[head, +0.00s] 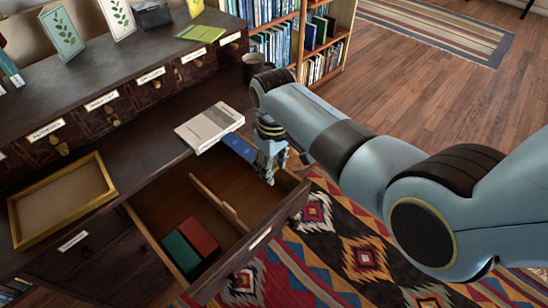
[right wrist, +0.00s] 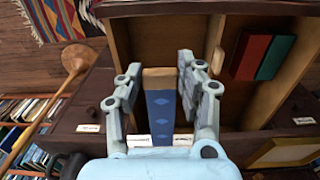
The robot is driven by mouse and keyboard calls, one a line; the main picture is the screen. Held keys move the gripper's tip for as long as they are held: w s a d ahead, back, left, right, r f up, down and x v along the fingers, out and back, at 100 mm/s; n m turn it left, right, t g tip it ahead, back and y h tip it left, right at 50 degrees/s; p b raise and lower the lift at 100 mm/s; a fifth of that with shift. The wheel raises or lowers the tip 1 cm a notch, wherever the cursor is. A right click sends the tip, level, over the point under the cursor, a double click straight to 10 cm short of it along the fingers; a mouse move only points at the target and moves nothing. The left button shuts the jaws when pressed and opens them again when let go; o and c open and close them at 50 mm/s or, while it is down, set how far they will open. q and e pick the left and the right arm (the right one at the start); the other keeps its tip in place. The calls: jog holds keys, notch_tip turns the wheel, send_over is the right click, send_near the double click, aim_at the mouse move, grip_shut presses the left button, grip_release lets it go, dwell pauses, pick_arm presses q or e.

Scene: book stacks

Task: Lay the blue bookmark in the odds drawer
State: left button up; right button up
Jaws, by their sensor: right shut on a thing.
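The blue bookmark (head: 238,148) sticks out to the left of my right gripper (head: 270,165) in the head view, near the white book. In the right wrist view the bookmark (right wrist: 160,112) lies between the two fingers of my right gripper (right wrist: 160,80), which is shut on it; a tan piece shows at its far end. The gripper is above the right compartment of the open drawer (head: 148,232). A wooden divider (head: 220,203) splits the drawer. A red block (head: 199,236) and a green block (head: 181,251) lie in the left compartment. My left gripper is out of view.
The white book (head: 209,127) lies on the desk edge behind the drawer. A yellow-framed tray (head: 62,200) sits at left, and a dark mug (head: 252,66) stands behind. The right compartment's visible floor looks clear. A patterned rug (head: 340,250) lies below.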

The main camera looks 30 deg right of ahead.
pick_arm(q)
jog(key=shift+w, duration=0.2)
pick_arm(e)
jog(key=shift+p, duration=0.4)
pick_arm(q)
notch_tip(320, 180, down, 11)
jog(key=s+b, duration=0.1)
jog(key=b, duration=1.1)
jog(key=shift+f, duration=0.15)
pick_arm(e)
notch_tip(320, 180, down, 16)
jog(key=shift+f, duration=0.1)
jog(key=o, duration=0.9)
jog(key=shift+c, duration=0.2)
